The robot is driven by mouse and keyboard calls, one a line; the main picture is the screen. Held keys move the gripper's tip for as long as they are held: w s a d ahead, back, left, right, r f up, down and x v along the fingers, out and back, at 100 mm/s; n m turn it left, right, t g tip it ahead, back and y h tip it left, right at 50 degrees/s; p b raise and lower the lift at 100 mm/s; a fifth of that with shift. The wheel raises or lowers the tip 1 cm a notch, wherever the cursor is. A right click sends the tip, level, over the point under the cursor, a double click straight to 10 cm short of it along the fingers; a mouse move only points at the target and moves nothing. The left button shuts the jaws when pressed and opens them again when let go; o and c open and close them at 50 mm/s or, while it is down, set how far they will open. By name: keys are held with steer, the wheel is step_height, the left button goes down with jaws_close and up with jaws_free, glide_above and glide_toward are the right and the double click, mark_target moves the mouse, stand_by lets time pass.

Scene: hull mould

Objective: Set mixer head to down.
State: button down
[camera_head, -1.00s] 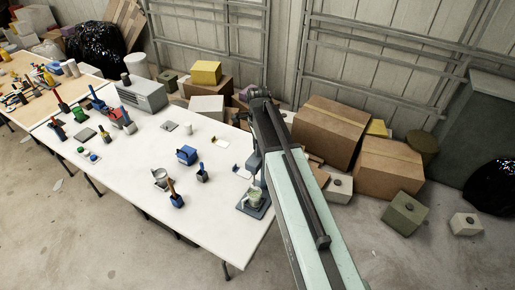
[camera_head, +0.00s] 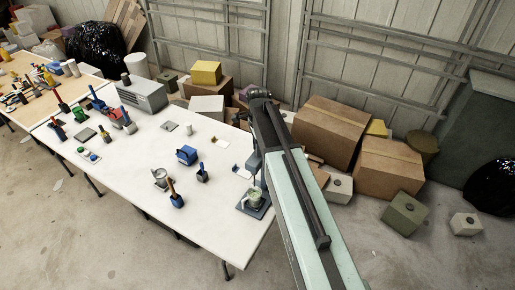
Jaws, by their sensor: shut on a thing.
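The mixer stands at the right end of the white table. Its dark base (camera_head: 250,210) carries a pale green bowl (camera_head: 255,196), and its grey upright (camera_head: 256,165) rises behind the bowl. My arm covers much of the mixer's upper part, so the angle of its head is not clear. My gripper (camera_head: 247,118) is small and dark at the far end of the arm, above the upright. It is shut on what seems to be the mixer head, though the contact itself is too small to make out.
The white table (camera_head: 130,180) also holds a blue box (camera_head: 187,155), a metal cup (camera_head: 160,178), blue tool holders (camera_head: 176,199) and a grey machine (camera_head: 143,94). Cardboard boxes (camera_head: 330,130) crowd the floor behind and right of my arm.

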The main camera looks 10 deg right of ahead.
step_height(320, 180, down, 10)
steer(key=b, duration=0.9)
steer(key=shift+b, duration=0.4)
steer(key=shift+r, duration=0.15)
steer(key=c, duration=1.2)
jaws_free()
steer(key=shift+o, duration=0.2)
steer(key=shift+r, duration=0.1)
step_height(320, 180, up, 8)
steer(key=p, duration=0.8)
steer(key=shift+f, duration=0.2)
